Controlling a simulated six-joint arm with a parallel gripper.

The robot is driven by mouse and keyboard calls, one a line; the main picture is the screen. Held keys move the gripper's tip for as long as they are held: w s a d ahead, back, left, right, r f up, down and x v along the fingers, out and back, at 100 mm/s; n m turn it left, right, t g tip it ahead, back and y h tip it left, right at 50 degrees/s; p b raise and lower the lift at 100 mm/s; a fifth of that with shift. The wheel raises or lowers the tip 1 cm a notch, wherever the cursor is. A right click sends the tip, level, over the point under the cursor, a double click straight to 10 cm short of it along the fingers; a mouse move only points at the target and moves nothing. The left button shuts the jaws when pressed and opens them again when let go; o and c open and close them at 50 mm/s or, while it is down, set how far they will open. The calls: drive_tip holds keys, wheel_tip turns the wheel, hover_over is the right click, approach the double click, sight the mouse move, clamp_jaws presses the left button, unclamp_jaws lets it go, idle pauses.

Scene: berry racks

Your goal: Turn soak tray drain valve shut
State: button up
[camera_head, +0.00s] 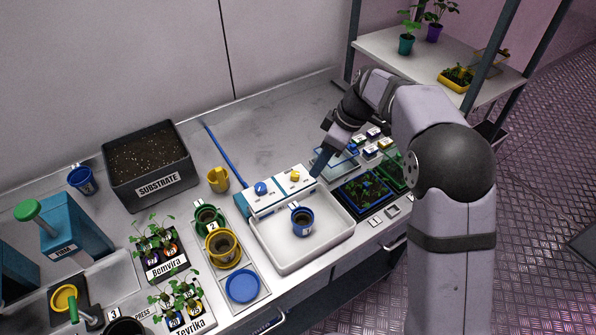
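The white soak tray (262,243) sits at the front of the bench with a blue pot (303,226) of dark soil in it. A white valve box along its back edge carries a blue knob (261,188) on the left and a yellow knob (295,175) on the right. The labels are too small to read, so I cannot tell which knob is the drain valve. My gripper (317,170) points down just right of the yellow knob, by the box's right end. Its fingers look apart from the knob, but their opening is too small to judge.
A blue hose (224,154) runs behind the valve box. A blue-rimmed tray of seedlings (366,191) and small labelled boxes stand right of the soak tray. Pots in a rack (265,291) stand left. A black substrate bin (149,163) is farther left. The bench behind the box is mostly clear.

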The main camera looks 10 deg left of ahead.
sight(295, 174)
drive_tip(key=shift+w+a+n+y, duration=0.1)
drive_tip(key=shift+w+a+n, duration=0.2)
drive_tip(key=shift+a, duration=0.3)
drive_tip(key=shift+w+a+n+y, duration=0.1)
drive_tip(key=shift+w+a+n, duration=0.15)
drive_tip(key=shift+a+n, duration=0.3)
drive_tip(key=shift+w+a+n+y, duration=0.1)
drive_tip(key=shift+w+a+n, duration=0.15)
drive_tip(key=shift+a, duration=0.4)
drive_tip(key=shift+p+x, duration=1.25)
drive_tip(key=shift+x, duration=2.45)
drive_tip(key=shift+d, duration=0.1)
drive_tip(key=shift+c, duration=0.2)
clamp_jaws()
